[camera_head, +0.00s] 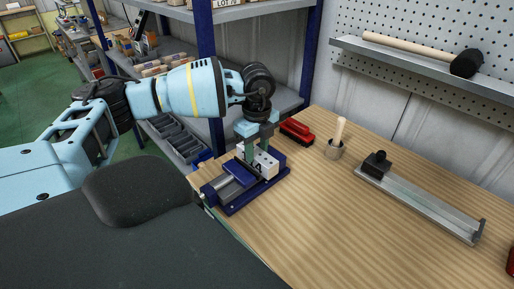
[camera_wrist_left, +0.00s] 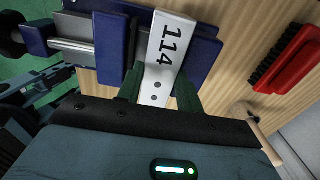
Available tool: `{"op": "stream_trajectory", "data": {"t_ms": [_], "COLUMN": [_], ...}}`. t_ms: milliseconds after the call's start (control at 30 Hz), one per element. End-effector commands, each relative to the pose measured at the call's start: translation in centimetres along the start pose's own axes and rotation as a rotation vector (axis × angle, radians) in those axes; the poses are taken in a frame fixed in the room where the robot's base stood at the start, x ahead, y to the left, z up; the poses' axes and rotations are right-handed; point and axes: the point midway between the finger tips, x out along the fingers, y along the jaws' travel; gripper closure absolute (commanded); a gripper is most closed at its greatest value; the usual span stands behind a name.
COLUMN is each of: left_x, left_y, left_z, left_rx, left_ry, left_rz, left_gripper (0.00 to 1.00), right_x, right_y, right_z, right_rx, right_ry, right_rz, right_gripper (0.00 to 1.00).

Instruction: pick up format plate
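My left gripper (camera_head: 256,146) points down over the vise. In the left wrist view its dark green fingers (camera_wrist_left: 160,90) lie along both sides of the plate with no clear gap, shut on it. My right gripper is not in view.
A red brush (camera_head: 297,130) lies behind the vise. A metal rail with a black stop (camera_head: 425,203) lies farther right. A mallet (camera_head: 420,48) rests on the wall shelf. The front middle bench is clear.

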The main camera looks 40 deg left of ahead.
Motion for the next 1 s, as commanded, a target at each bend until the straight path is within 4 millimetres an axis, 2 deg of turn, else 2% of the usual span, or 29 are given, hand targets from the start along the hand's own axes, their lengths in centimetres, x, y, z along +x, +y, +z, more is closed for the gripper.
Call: {"op": "stream_trajectory", "data": {"t_ms": [33,233,567,833,1000], "left_x": [0.0,0.0,-0.6,-4.0,-3.8], "left_y": [0.0,0.0,-0.1,-0.1,2.7], "left_z": [0.0,0.0,0.0,0.0,3.0], "left_rx": [0.000,0.000,0.000,0.000,-0.005], "left_ry": [0.000,0.000,0.001,0.001,-0.002], "left_rz": [0.000,0.000,-0.004,-0.005,0.002], "left_gripper": [0.74,1.00,1.00,1.00,1.00], "right_x": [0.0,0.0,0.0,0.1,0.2], "right_y": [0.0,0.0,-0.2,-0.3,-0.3], "right_z": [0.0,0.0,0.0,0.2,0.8], "right_rx": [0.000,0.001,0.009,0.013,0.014], "right_ry": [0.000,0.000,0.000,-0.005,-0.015], "right_rz": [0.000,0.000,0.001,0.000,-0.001], "right_gripper": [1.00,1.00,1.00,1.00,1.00]}}
